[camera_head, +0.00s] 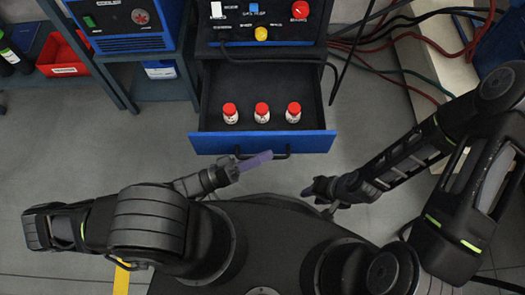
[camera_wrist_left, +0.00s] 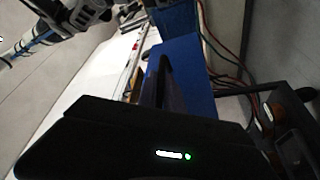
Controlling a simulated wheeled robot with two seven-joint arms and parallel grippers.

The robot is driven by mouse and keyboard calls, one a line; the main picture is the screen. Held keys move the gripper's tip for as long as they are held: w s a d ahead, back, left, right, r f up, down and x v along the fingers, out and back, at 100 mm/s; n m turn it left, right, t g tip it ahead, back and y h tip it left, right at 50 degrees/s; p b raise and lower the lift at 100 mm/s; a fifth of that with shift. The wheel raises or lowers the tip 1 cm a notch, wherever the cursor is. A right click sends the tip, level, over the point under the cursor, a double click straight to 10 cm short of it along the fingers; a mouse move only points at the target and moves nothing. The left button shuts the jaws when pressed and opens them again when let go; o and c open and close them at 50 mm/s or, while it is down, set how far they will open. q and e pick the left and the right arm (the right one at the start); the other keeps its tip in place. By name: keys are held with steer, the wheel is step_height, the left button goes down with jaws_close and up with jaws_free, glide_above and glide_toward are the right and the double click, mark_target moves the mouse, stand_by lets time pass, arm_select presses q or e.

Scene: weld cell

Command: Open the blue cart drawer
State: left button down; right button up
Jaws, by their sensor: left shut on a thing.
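The blue cart drawer (camera_head: 215,143) is pulled out below the cart's control panel, with its dark inside in plain view. Three small white bottles with red caps (camera_head: 262,113) stand in a row in it. A black bar handle (camera_head: 282,154) runs along its blue front. My left gripper (camera_head: 257,160) is shut on the handle, near its left end; the fingers partly cover it. In the left wrist view the blue drawer front (camera_wrist_left: 190,70) shows beyond my dark gripper body. My right gripper (camera_head: 318,188) is apart from the drawer, to the lower right; its jaw opening is unclear.
The cart's panel (camera_head: 262,22) with red and yellow knobs is above the drawer. A blue welding unit (camera_head: 125,22) and a red bin (camera_head: 62,55) are at the upper left. Cables (camera_head: 400,75) lie at the right. Grey floor is free left of the drawer.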

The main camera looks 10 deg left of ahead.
arm_select(q)
steer(key=c, duration=1.5)
jaws_free()
steer(key=shift+p+v, duration=0.35)
steer(key=shift+v, duration=3.6)
